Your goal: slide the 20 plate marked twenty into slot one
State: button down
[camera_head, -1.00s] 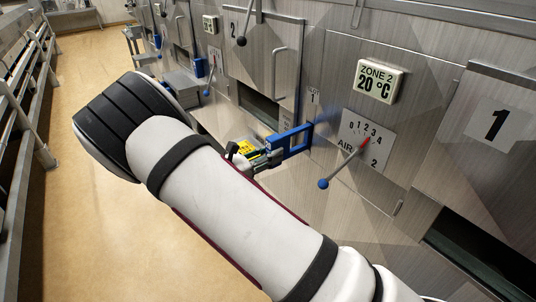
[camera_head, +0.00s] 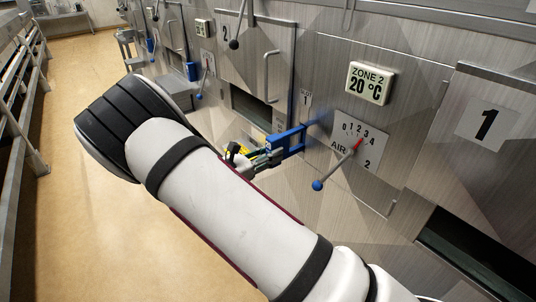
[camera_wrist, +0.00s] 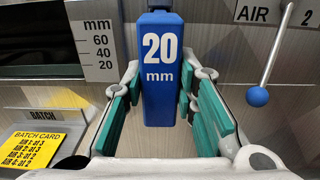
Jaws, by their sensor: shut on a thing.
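My arm covers part of the head view.
An air lever with a blue knob (camera_head: 317,185) sticks out just right of the plate. A yellow batch card (camera_wrist: 32,149) lies at lower left of the wrist view, below the mm scale (camera_wrist: 99,50). A door marked 2 (camera_head: 258,60) is behind.

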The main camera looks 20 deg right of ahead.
aim_at(294, 142)
jog(key=shift+x, duration=4.75)
jog(key=c, duration=1.2)
grip_release()
jog(key=shift+f, duration=0.1)
jog(key=v, duration=1.2)
